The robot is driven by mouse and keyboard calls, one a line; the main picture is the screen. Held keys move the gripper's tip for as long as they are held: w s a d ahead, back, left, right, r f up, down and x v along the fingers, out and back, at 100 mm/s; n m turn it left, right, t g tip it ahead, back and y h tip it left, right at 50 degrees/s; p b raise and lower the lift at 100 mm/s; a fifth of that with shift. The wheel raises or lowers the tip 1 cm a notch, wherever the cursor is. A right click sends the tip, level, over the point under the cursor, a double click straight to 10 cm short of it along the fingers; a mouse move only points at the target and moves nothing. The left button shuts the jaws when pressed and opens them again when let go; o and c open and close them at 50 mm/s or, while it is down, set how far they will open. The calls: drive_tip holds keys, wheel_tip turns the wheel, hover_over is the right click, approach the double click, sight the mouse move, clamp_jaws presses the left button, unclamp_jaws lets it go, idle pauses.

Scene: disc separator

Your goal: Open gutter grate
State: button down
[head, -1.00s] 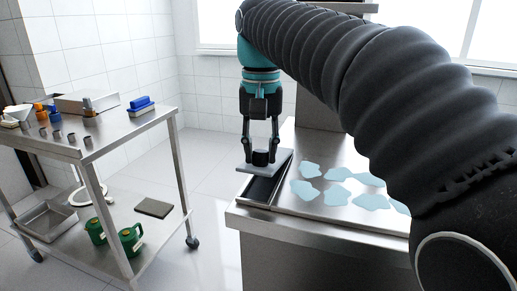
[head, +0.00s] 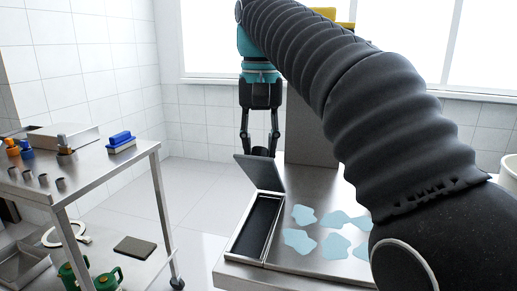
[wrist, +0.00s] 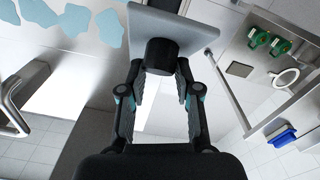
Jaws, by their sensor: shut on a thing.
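The gutter grate (head: 260,172) is a flat grey plate at the far end of the gutter. It stands tilted up, hinged side low, with its far edge raised. The gutter (head: 254,228) shows as a long dark recess along the left side of the steel table. My gripper (head: 259,146) is behind the raised grate, its fingertips partly hidden by it. In the wrist view my gripper (wrist: 160,68) is shut on the round black knob (wrist: 160,54) of the grate, whose plate (wrist: 190,35) spreads behind it.
Several pale blue patches (head: 300,241) lie on the steel table (head: 290,267). Open floor lies between cart and table.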

drive_tip(key=shift+w+d+f, duration=0.1)
drive_tip(key=shift+d, duration=0.1)
drive_tip(key=c, duration=1.1)
unclamp_jaws()
drive_tip(key=shift+o, duration=1.3)
drive_tip(key=shift+w+d, duration=0.1)
drive_tip(key=shift+d, duration=0.2)
drive_tip(key=shift+a, duration=0.3)
drive_tip(key=shift+s, duration=0.2)
